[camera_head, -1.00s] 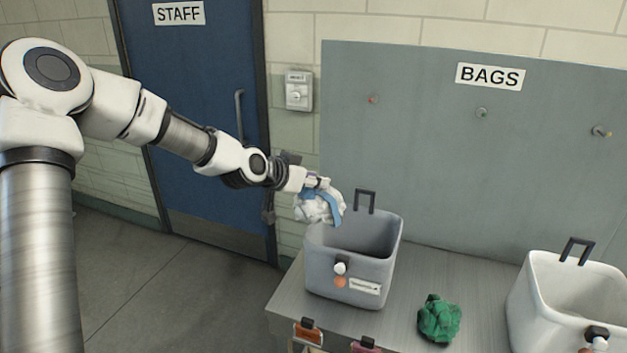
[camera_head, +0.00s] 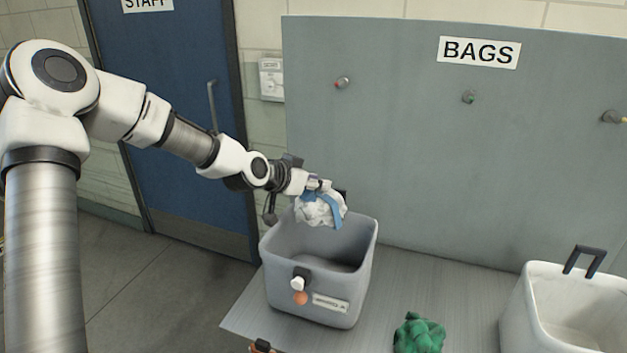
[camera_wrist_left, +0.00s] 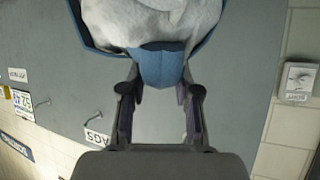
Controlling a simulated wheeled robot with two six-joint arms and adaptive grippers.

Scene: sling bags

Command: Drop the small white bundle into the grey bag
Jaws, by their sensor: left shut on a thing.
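The small white bundle (camera_head: 320,211) has a blue band and hangs from my left gripper (camera_head: 318,185), which is shut on it. The bundle is above the back part of the open grey bag (camera_head: 318,300), clear of its floor. In the left wrist view the bundle (camera_wrist_left: 150,22) fills the top, with its blue band (camera_wrist_left: 162,64) between the fingers of my left gripper (camera_wrist_left: 160,95). The grey bag stands upright on the bench with its inside looking empty. My right gripper is not in view.
A green bundle (camera_head: 419,334) lies on the metal bench (camera_head: 430,285) right of the grey bag. An open white bag (camera_head: 530,310) stands farther right. A grey panel (camera_head: 400,150) with pegs and a BAGS sign rises behind. A blue door (camera_head: 180,110) is at left.

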